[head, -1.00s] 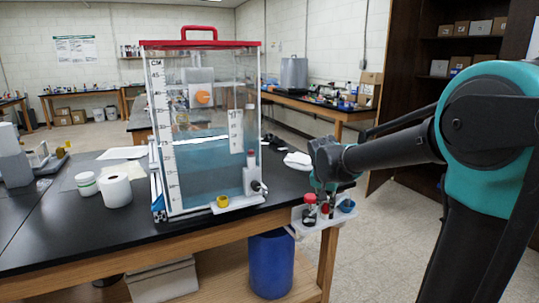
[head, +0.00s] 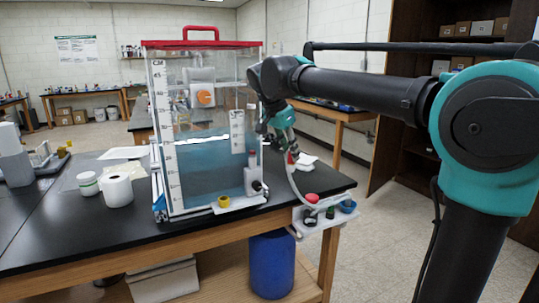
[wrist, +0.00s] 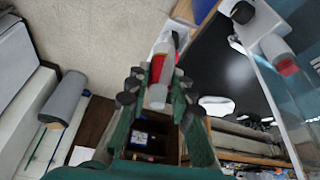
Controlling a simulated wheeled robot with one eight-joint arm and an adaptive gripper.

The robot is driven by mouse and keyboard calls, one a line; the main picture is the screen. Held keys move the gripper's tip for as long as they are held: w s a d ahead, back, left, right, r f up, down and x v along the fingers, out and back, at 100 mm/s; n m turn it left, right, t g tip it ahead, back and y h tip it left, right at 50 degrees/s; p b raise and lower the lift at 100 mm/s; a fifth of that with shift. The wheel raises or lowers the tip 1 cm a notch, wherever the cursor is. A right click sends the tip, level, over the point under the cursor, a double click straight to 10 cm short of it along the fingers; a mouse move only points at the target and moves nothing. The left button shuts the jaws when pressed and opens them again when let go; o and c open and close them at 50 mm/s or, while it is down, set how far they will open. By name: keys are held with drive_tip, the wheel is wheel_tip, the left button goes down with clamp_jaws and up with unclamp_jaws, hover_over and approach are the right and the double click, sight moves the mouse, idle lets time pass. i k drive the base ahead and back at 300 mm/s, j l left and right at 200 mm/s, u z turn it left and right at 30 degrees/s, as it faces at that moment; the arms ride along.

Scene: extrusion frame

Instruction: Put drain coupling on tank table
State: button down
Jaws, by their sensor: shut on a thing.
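The coupling (wrist: 160,72) shows in the wrist view as a pale grey cylinder with red parts, between the two dark green fingers (wrist: 157,88). In the head view only a small red part of the coupling (head: 292,158) shows below the fingers, with a pale hose (head: 295,186) hanging from it towards the side tray. The tank table (head: 110,236) has a black top and wooden frame. The coupling is clear of the table.
The clear tank (head: 205,160) with blue liquid and red lid stands on the table, with a grey valve block (head: 254,182) and yellow ring (head: 224,201) at its front. A white side tray (head: 322,222) holds a red-capped jar and blue cup (head: 347,206).

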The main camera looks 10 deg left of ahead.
sight(294, 184)
drive_tip(key=i, duration=1)
